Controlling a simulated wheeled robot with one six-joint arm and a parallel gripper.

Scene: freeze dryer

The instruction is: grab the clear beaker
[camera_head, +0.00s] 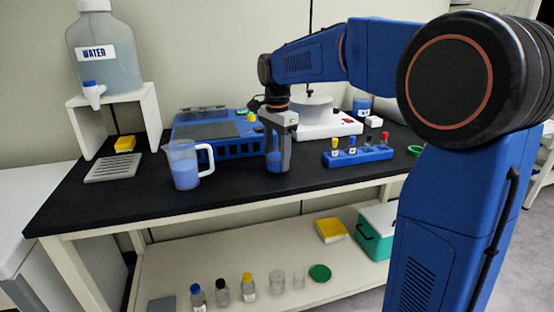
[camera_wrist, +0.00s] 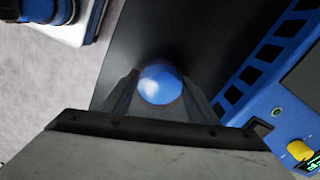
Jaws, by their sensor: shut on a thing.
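A clear beaker (camera_head: 275,162) with blue liquid in its lower part is between the fingers of my gripper (camera_head: 279,150) over the black bench top. My gripper is shut on it. In the wrist view, the beaker (camera_wrist: 161,85) shows from above as a round blue shape between the two dark fingers of the gripper (camera_wrist: 161,92). The beaker looks upright. In the head view, I cannot tell whether its base touches the bench.
A pitcher of blue liquid (camera_head: 184,165) stands to the left. A blue machine (camera_head: 220,135) is behind. A water jug (camera_head: 105,55) stands on a white stand. The front bench edge is clear.

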